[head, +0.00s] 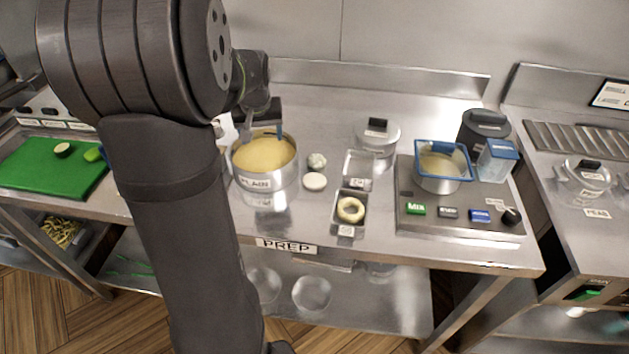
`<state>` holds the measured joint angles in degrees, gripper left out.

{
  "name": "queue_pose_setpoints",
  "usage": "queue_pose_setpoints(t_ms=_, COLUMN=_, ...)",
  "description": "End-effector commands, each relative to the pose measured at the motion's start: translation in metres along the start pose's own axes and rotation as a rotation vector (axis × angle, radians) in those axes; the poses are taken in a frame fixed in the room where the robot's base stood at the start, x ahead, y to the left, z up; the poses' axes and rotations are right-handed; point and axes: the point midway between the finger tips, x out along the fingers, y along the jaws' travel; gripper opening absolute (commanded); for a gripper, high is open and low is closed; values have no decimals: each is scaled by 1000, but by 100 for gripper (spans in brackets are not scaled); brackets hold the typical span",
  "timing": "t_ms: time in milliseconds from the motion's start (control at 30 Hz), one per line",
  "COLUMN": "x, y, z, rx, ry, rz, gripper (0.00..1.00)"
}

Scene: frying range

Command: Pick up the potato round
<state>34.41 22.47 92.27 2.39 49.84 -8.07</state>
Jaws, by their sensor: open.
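A pale flat round (315,181), which looks like the potato round, lies on the steel counter right of a pot. A second whitish, lumpier piece (317,160) lies just behind it; I cannot tell for sure which is the potato round. My gripper (262,134) is open, pointing down over the far side of the metal pot (264,181) of yellow contents. Its fingers are apart with nothing seen between them. It is left of and behind both pale pieces. I cannot tell whether the fingertips touch the yellow contents.
A small tray (337,224) with a pale ring (350,209) stands to the right, an empty tray (358,166) behind it. A lidded pot (378,137) stands further back. A green board (50,170) is far left. My arm hides the left-centre.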

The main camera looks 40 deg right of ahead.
Motion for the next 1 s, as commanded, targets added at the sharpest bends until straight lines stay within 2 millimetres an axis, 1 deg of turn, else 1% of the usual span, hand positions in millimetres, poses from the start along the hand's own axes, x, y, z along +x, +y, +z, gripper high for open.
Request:
queue_pose_setpoints(t_ms=67, x=-4, y=4, z=3, rx=12, ry=4, rz=4, gripper=70)
queue_pose_setpoints(t_ms=167, x=-20, y=19, z=15, rx=55, ry=20, rz=19, gripper=70)
queue_pose_setpoints(t_ms=267, x=-42, y=40, z=36, rx=124, ry=43, rz=42, gripper=70)
queue_pose_setpoints(t_ms=300, x=-52, y=49, z=46, rx=155, ry=54, rz=53, gripper=70)
queue_pose_setpoints(t_ms=400, x=-72, y=68, z=72, rx=229, ry=78, rz=78, gripper=70)
queue_pose_setpoints(t_ms=500, x=-88, y=81, z=94, rx=290, ry=98, rz=100, gripper=70)
queue_pose_setpoints(t_ms=600, x=-97, y=89, z=109, rx=333, ry=113, rz=115, gripper=70)
queue_pose_setpoints(t_ms=700, x=-101, y=92, z=117, rx=353, ry=119, rz=122, gripper=70)
queue_pose_setpoints(t_ms=767, x=-98, y=94, z=119, rx=358, ry=119, rz=124, gripper=70)
queue_pose_setpoints(t_ms=867, x=-84, y=96, z=119, rx=360, ry=115, rz=123, gripper=70)
queue_pose_setpoints(t_ms=1000, x=-58, y=99, z=116, rx=359, ry=115, rz=123, gripper=70)
